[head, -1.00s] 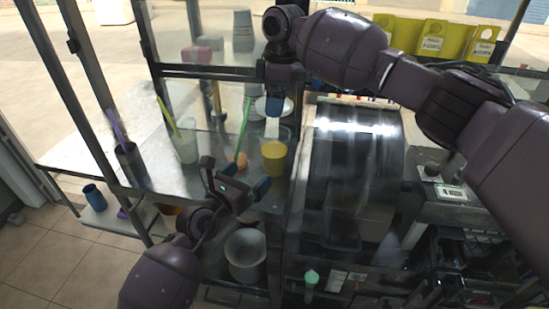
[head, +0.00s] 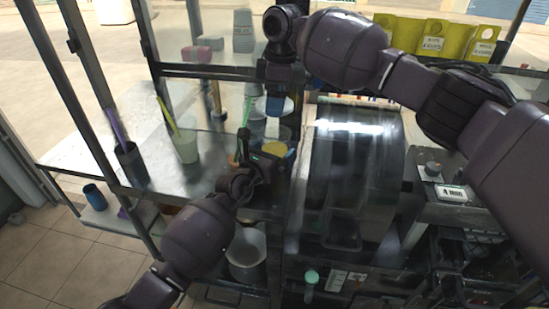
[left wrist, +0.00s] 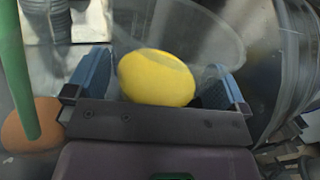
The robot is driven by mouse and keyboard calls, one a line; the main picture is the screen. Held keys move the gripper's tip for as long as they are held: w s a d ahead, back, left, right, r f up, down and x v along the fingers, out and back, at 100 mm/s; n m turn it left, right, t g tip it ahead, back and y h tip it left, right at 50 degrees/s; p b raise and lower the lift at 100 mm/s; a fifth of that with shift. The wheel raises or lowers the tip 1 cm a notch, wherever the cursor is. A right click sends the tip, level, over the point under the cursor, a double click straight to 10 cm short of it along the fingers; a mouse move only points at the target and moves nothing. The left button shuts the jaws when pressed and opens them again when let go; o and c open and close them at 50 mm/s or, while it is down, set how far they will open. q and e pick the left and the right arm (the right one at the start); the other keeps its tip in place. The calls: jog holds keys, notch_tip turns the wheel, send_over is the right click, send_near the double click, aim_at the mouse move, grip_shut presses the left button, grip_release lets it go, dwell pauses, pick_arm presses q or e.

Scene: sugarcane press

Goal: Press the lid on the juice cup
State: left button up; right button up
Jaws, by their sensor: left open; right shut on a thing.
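The juice cup (head: 275,149) is clear with yellow juice and stands on the metal counter left of the press. In the left wrist view the yellow juice (left wrist: 156,78) shows between my left fingers, with the clear cup wall (left wrist: 190,30) beyond. My left gripper (head: 268,152) is open, its blue fingers (left wrist: 156,82) on either side of the cup. Contact cannot be told. My right gripper (head: 275,100) is above the cup, pointing down and shut on what seems to be the lid, a pale round thing (head: 286,106). Its grip is mostly hidden.
The dark, shiny press (head: 350,175) stands close on the right. A glass (head: 187,148) and a dark tumbler (head: 131,165) stand farther left. A bucket (head: 247,255) is below.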

aim_at(274, 126)
pick_arm(q)
jog(key=c, duration=1.2)
pick_arm(e)
jog(key=shift+f, duration=2.5)
jog(key=shift+f, duration=0.9)
jog(key=shift+f, duration=0.65)
jog(key=o, duration=0.5)
jog(key=shift+o, duration=0.2)
